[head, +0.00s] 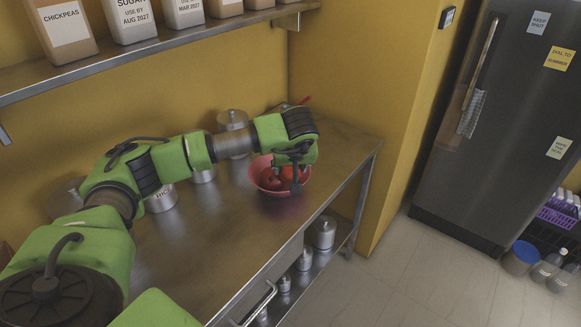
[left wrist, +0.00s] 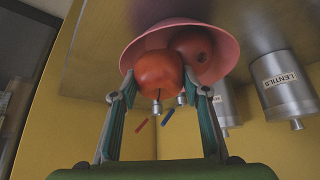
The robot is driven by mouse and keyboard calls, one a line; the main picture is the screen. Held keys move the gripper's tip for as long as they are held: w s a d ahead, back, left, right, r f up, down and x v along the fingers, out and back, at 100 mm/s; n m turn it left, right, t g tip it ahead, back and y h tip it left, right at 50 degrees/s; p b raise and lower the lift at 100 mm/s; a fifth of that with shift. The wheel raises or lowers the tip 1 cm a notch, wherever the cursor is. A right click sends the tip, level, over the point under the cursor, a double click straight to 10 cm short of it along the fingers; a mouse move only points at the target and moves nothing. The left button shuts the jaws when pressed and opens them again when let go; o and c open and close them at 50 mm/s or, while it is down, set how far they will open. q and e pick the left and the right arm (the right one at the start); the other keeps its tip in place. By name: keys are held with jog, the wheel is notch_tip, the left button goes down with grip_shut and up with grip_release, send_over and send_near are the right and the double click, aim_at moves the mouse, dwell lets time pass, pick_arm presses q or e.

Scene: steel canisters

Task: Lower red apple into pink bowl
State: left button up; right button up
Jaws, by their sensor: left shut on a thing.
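My left gripper (head: 295,174) reaches down over the pink bowl (head: 257,183) on the steel counter. In the left wrist view, which is upside down, its two fingers (left wrist: 163,95) are shut on a red apple (left wrist: 157,74). The apple is at the mouth of the pink bowl (left wrist: 137,43); I cannot tell whether it touches the bowl. Another round red fruit (left wrist: 192,43) lies inside the bowl beside it. In the head view the gripper partly hides the fruit and the bowl's right side. My right gripper is not in view.
Steel canisters (head: 232,121) stand behind the bowl along the wall; one labelled lentils (left wrist: 284,83) is near it in the wrist view. A shelf with labelled containers (head: 130,18) hangs above. Bare counter (head: 225,235) lies in front of the bowl.

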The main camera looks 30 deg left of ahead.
pick_arm(q)
jog(key=o, duration=1.3)
